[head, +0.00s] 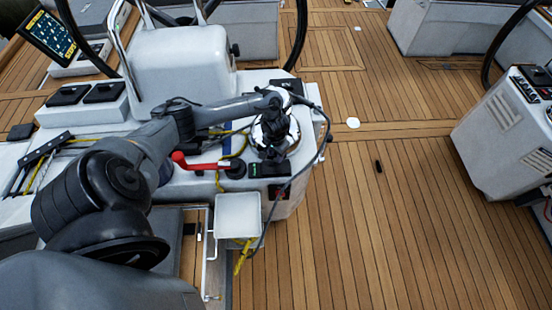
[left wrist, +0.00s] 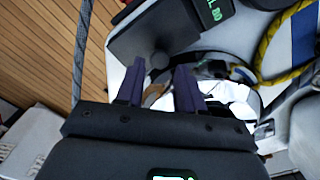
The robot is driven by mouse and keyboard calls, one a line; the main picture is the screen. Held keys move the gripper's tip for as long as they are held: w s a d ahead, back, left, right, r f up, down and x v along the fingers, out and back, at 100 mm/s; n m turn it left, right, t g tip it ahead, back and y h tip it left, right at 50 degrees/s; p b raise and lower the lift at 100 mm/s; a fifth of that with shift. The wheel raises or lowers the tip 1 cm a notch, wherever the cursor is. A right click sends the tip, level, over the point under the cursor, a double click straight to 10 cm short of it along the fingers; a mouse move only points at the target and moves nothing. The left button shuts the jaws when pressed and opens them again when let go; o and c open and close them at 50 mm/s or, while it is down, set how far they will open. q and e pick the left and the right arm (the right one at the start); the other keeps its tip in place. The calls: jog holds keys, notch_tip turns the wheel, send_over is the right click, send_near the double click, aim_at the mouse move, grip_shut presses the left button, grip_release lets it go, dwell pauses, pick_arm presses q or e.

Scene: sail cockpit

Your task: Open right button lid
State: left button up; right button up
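My left gripper (head: 270,150) is over the front right end of the white console, beside a white round fitting (head: 290,128). In the left wrist view, its two fingers (left wrist: 160,85) stand apart with nothing clearly between them. A flat black panel (left wrist: 150,38) lies just beyond the fingertips, and a black cover with green lettering (left wrist: 212,10) is beside it. In the head view, a lettered black box (head: 288,85) sits behind the gripper. I cannot tell which of these is the right button lid, or whether it is open. My right gripper is not in view.
A red handle (head: 200,164) and a yellow rope (left wrist: 285,40) lie near the gripper. A white box (head: 239,215) hangs at the console's front. Two black lids (head: 88,94) are at the far left. Another console (head: 500,125) stands right; the wooden deck (head: 370,220) between is mostly clear.

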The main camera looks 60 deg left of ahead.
aim_at(276, 167)
pick_arm(q)
jog(key=shift+f, duration=1.35)
grip_shut()
